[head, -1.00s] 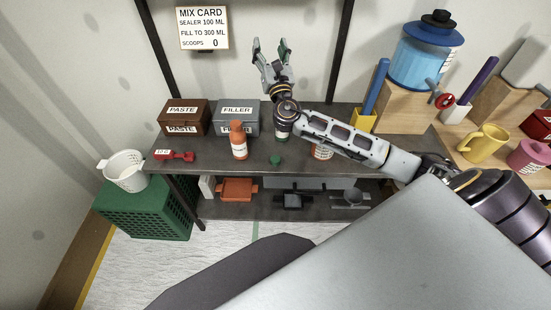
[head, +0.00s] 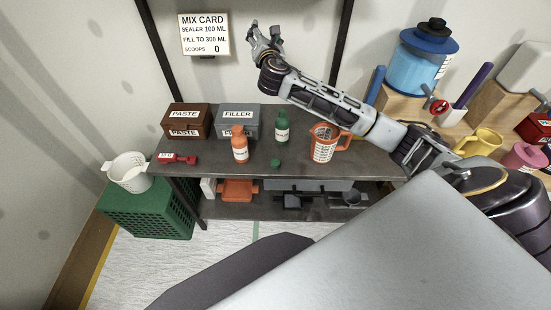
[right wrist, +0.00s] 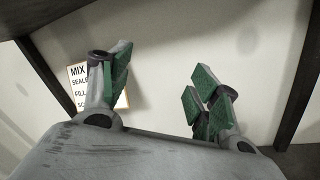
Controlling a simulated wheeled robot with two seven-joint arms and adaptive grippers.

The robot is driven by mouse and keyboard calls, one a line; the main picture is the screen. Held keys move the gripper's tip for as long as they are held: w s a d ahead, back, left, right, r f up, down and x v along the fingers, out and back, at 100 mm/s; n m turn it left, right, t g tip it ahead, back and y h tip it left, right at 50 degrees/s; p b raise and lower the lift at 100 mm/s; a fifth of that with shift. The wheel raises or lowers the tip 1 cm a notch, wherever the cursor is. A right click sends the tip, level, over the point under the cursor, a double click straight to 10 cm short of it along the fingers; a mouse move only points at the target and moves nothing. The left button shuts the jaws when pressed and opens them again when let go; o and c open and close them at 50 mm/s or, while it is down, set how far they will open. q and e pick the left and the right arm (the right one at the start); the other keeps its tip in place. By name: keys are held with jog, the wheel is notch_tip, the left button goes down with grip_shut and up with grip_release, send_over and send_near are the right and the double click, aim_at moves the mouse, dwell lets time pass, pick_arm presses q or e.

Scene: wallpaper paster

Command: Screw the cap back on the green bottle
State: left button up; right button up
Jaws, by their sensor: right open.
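The green bottle (head: 282,127) stands upright on the dark bench, right of the grey FILLER box, with no cap seen on its top. A small green cap (head: 275,163) lies on the bench in front of it, apart from the bottle. My right gripper (head: 264,34) is raised high above the bench, up against the wall background, well above the bottle. In the right wrist view its green-padded fingers (right wrist: 160,85) are spread with nothing between them. My left gripper is not in view.
An orange bottle (head: 240,145) stands left of the cap, and an orange measuring jug (head: 325,143) to the right. A PASTE box (head: 187,121), FILLER box (head: 238,120) and red scoop (head: 177,158) are at left. A blue dispenser (head: 422,60) stands at right.

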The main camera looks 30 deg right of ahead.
notch_tip(320, 180, down, 8)
jog(key=m+g+y, duration=0.1)
jog(key=m+g, duration=0.2)
jog(key=g, duration=0.1)
jog(key=m+g+y, duration=0.6)
jog(key=m+g, duration=0.1)
jog(key=g, duration=0.6)
send_over(274, 161)
notch_tip(274, 161, down, 19)
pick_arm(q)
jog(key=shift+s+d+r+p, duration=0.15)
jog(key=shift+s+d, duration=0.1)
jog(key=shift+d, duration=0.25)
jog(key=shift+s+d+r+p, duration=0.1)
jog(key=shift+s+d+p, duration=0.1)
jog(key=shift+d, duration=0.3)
pick_arm(e)
jog(key=shift+w, duration=0.1)
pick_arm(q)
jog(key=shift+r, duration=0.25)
pick_arm(e)
jog(key=shift+f, duration=4.3)
